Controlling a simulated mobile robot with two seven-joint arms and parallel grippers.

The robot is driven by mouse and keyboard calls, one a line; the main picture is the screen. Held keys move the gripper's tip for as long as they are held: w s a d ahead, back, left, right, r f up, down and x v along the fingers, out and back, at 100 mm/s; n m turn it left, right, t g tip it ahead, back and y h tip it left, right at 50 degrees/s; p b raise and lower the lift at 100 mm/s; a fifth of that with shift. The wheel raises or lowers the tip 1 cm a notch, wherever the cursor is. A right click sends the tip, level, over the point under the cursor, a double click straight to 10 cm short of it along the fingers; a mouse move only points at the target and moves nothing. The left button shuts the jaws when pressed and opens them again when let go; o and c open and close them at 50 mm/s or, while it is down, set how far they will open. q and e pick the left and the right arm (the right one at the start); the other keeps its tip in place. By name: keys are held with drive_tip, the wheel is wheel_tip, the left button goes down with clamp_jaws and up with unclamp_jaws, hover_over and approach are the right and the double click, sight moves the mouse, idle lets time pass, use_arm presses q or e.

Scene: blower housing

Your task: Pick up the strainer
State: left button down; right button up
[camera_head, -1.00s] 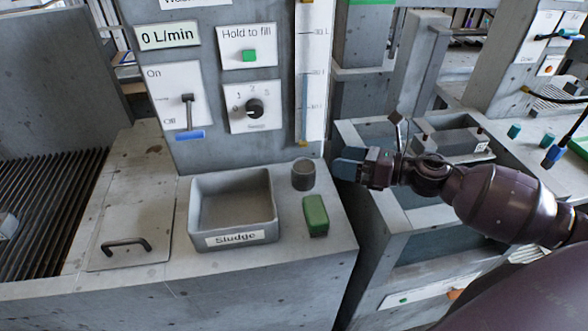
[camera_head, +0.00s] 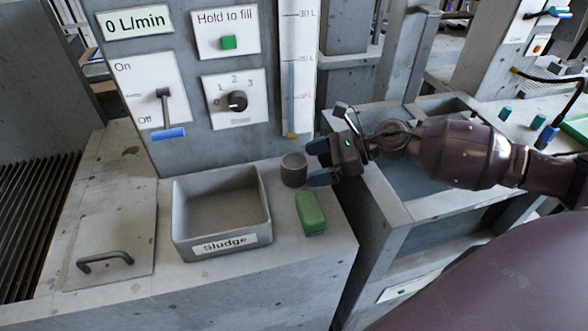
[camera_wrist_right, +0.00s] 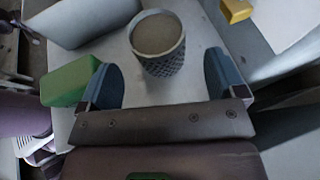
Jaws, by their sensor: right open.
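The strainer (camera_head: 294,170) is a small grey cup with a perforated side, standing upright on the counter right of the sludge bin. In the right wrist view the strainer (camera_wrist_right: 158,45) shows its round top and mesh-like wall. My right gripper (camera_head: 316,163) is open, just right of the strainer in the head view, its blue fingertips pointing at it. In the right wrist view the open fingers (camera_wrist_right: 165,82) lie to either side and short of the strainer, with nothing between them. My left gripper is not in view.
The grey bin labelled Sludge (camera_head: 223,243) stands left of the strainer. A green block (camera_head: 310,212) lies close in front of it, near the left finger in the wrist view. The control panel (camera_head: 190,100) rises behind. A handled lid (camera_head: 112,240) lies at left.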

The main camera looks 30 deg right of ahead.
sight(296, 170)
drive_tip(key=shift+x, duration=2.65)
drive_tip(key=shift+s+d+f, duration=0.1)
drive_tip(key=shift+s+f, duration=0.05)
drive_tip(key=shift+f, duration=0.05)
drive_tip(key=shift+c, duration=0.3)
drive_tip(key=c, duration=1)
